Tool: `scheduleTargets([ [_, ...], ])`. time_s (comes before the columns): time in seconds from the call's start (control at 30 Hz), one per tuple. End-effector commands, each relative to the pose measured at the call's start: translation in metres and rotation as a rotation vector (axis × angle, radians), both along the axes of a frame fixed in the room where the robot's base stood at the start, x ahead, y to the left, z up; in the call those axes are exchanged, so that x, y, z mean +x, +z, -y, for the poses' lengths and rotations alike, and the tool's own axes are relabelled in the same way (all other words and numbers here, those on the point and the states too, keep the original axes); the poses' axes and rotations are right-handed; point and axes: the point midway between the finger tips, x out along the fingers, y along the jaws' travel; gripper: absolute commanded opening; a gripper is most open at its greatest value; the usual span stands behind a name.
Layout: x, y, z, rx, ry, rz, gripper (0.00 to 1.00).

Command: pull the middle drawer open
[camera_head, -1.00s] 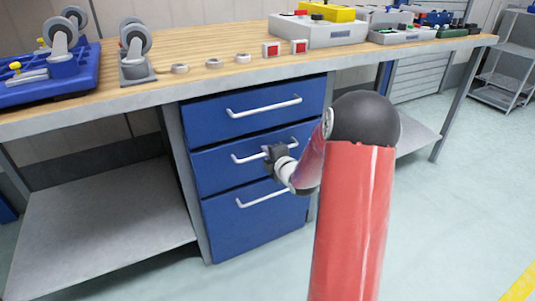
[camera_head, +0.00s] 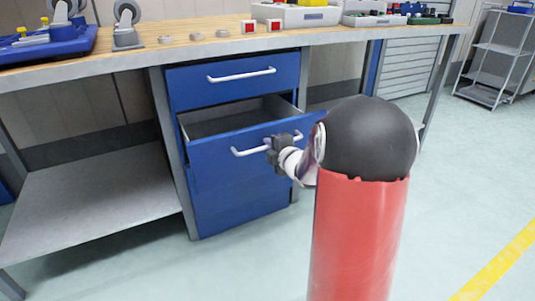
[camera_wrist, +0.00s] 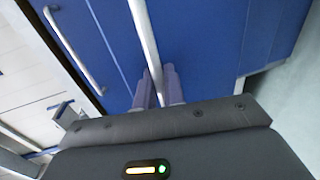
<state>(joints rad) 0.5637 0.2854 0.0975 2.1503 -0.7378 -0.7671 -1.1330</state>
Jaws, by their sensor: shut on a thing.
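The blue middle drawer (camera_head: 215,162) stands part way out of the cabinet in the head view, its grey inside showing from above. Its white bar handle (camera_head: 246,152) runs across the front. My gripper (camera_head: 272,150) is shut on the right part of this handle. In the wrist view the two fingers (camera_wrist: 158,88) close around the white handle (camera_wrist: 145,35), with the blue drawer front (camera_wrist: 190,40) behind them. The top drawer (camera_head: 235,82) is shut above. The bottom drawer (camera_head: 240,208) is partly hidden below the middle drawer, and its handle is out of sight.
A wooden-topped workbench (camera_head: 130,60) carries casters, rings, red-and-white blocks and grey bins. A low grey shelf (camera_head: 90,205) lies left of the cabinet. A wire rack (camera_head: 497,60) stands far right. The floor in front is clear, with a yellow stripe.

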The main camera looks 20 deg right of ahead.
Motion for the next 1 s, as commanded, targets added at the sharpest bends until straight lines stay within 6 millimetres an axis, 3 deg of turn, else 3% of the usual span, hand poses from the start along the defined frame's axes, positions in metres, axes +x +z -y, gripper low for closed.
scheduleTargets([
  [0.2, -0.039, -0.002, 0.001, -0.001, -0.001, 0.0, 0.0],
  [0.4, -0.061, -0.001, 0.002, 0.0, 0.0, -0.001, 0.0],
  [0.87, -0.067, 0.0, 0.002, 0.001, 0.001, -0.001, 0.0],
  [0.9, -0.066, 0.0, 0.002, 0.0, 0.001, -0.001, 0.16],
  [1.0, -0.066, 0.0, 0.002, 0.0, 0.001, -0.001, 0.25],
])
